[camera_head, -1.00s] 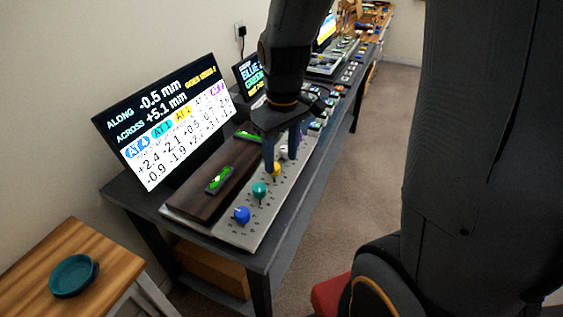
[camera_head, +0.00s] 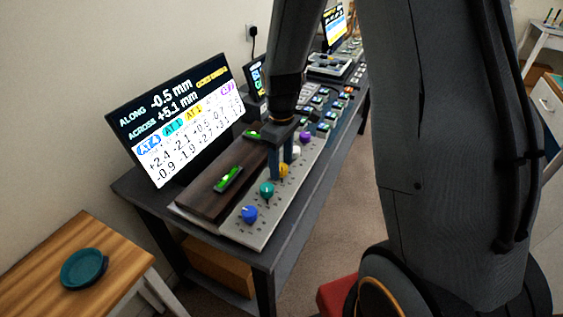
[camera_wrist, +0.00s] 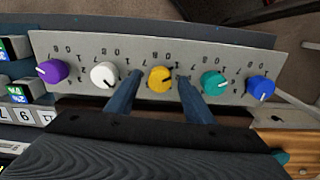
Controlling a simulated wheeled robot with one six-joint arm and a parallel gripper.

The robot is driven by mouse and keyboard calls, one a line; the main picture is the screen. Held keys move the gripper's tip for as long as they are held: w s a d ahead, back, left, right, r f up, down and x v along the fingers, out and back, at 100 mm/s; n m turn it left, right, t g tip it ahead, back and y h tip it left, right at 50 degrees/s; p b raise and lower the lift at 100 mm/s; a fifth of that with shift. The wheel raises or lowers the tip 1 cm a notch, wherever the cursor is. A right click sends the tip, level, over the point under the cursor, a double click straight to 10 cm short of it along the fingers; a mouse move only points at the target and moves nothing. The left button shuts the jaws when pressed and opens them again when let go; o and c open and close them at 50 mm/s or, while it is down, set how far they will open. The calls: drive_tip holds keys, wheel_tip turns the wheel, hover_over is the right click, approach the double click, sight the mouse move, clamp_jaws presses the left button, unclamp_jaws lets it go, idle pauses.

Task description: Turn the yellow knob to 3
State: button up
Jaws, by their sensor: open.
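The yellow knob (camera_wrist: 160,79) sits in the middle of a row on a light grey panel (camera_wrist: 215,52). A dark mark on its face points to the lower right in the wrist view. My gripper (camera_wrist: 157,82) is open, with one blue-grey finger on either side of the yellow knob in that view. I cannot tell whether the fingers touch it. In the head view the yellow knob (camera_head: 283,170) shows just beside the fingertips of my gripper (camera_head: 282,170). Printed numbers ring the knob, but they are too small to read surely.
The white knob (camera_wrist: 104,74) and teal knob (camera_wrist: 214,83) flank the yellow one closely. The purple knob (camera_wrist: 52,71) and blue knob (camera_wrist: 260,87) are at the row's ends. A display (camera_head: 180,120) stands behind the panel. A teal dish (camera_head: 84,268) lies on a wooden table.

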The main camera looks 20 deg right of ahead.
drive_tip(key=shift+f, duration=0.2)
drive_tip(key=shift+c, duration=0.2)
drive_tip(key=c, duration=1)
drive_tip(key=shift+m, duration=0.3)
